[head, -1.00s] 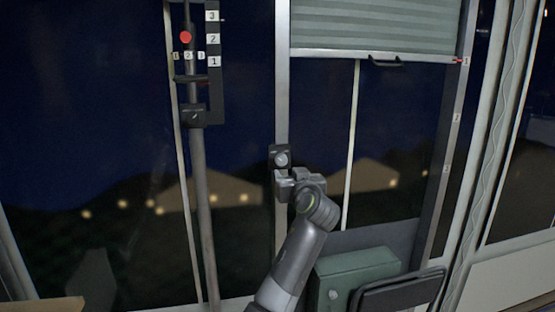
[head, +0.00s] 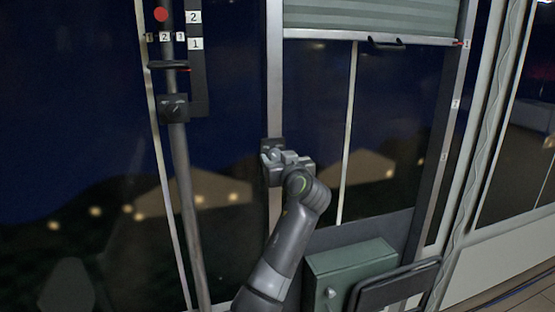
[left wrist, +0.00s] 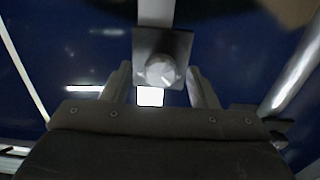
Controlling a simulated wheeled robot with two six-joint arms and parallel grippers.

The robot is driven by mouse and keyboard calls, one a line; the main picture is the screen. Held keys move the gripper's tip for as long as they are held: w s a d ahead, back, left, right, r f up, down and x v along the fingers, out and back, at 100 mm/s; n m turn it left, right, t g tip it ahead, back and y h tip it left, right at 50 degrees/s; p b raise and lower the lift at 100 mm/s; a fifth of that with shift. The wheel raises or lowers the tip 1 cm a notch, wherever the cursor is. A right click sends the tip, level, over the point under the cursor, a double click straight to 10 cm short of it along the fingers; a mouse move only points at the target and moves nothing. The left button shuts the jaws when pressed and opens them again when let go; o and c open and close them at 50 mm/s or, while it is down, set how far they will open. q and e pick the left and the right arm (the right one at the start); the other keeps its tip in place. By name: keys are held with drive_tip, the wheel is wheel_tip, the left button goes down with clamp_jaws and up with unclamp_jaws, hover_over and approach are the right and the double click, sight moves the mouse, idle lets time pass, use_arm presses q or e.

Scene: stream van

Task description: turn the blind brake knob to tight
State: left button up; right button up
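The brake knob is a round grey knob on a dark square plate (head: 271,144), fixed to the pale upright post beside the blind. In the left wrist view the knob (left wrist: 160,69) sits between the fingers, with a light pointer line on its face. My left gripper (head: 276,159) is at the knob and hides most of it in the head view. In the left wrist view the left gripper (left wrist: 160,82) is open, with a gap between each finger and the knob. A bright white square (left wrist: 150,96) shows just below the knob. My right gripper is not in view.
The green blind (head: 375,18) hangs at upper right, with a dark handle (head: 385,42) on its bottom rail. A pole with a dark clamp box (head: 173,108) and numbered scale stands at left. A green box (head: 350,270) and a dark panel (head: 398,290) are below right.

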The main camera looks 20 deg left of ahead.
use_arm(q)
drive_tip(key=c, duration=1)
drive_tip(key=m, duration=0.3)
drive_tip(key=shift+m, duration=0.4)
drive_tip(key=m+p, duration=0.1)
drive_tip(key=m, duration=0.1)
drive_tip(key=shift+a+r+m, duration=0.1)
drive_tip(key=shift+m, duration=0.3)
drive_tip(key=m+p, duration=0.2)
drive_tip(key=m, duration=0.3)
drive_tip(key=shift+p, duration=0.35)
drive_tip(key=m+p, duration=0.2)
drive_tip(key=m, duration=0.2)
drive_tip(key=shift+r, duration=0.1)
drive_tip(key=shift+m+p, duration=0.75)
drive_tip(key=shift+m, duration=0.45)
